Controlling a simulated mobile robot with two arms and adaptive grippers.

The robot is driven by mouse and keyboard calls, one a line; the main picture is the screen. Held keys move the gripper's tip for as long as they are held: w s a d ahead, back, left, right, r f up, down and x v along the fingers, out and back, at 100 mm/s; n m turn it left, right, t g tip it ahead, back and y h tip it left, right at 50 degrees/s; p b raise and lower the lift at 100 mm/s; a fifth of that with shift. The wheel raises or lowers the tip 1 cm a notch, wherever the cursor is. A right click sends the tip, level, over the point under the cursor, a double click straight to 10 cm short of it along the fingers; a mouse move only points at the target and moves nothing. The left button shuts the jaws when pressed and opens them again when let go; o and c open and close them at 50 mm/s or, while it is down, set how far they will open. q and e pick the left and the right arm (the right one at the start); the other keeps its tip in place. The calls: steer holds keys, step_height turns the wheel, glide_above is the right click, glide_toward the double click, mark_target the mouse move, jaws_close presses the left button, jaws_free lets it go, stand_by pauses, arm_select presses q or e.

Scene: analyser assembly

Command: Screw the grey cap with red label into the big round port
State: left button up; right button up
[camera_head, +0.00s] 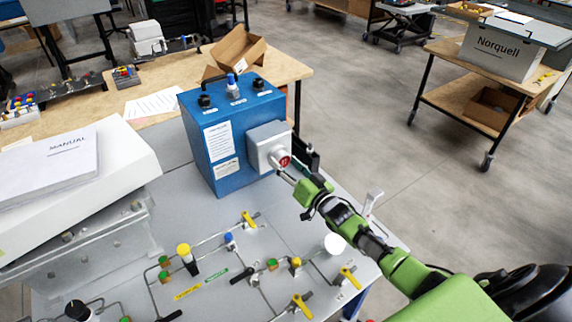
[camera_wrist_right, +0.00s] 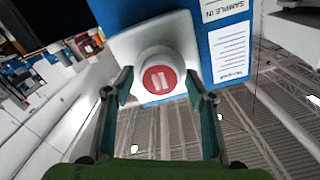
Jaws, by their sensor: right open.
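The grey cap with a red round label (camera_head: 283,160) sits at the light grey square port block (camera_head: 262,138) on the side of the blue analyser box (camera_head: 215,150). In the right wrist view the cap (camera_wrist_right: 158,62) faces me, its label (camera_wrist_right: 160,79) showing two pale bars. The port opening is hidden behind the cap, so how deep it sits cannot be told. My right gripper (camera_head: 298,168) is open in front of the block. In the wrist view its fingertips (camera_wrist_right: 158,84) stand on either side of the cap, with gaps visible. My left gripper is not in view.
The grey bench (camera_head: 215,255) carries thin pipes, yellow-handled valves (camera_head: 301,304) and a white round item (camera_head: 335,243) below my right arm. A manual (camera_head: 50,165) lies on a white case at left. An open cardboard box (camera_head: 238,48) stands behind the analyser.

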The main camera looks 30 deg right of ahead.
steer(key=n, duration=0.3)
steer(key=shift+f+n, duration=0.1)
steer(key=shift+n, duration=0.3)
steer(key=n+b, duration=0.1)
steer(key=n, duration=0.3)
steer(key=n+b, duration=0.2)
steer(key=n, duration=0.4)
steer(key=shift+f, duration=0.1)
steer(key=shift+n+b, duration=0.3)
steer(key=shift+n, duration=0.5)
steer(key=shift+d+r+n, duration=0.1)
steer(key=shift+r+n, duration=0.1)
steer(key=shift+n, duration=0.4)
steer(key=shift+c, duration=0.4)
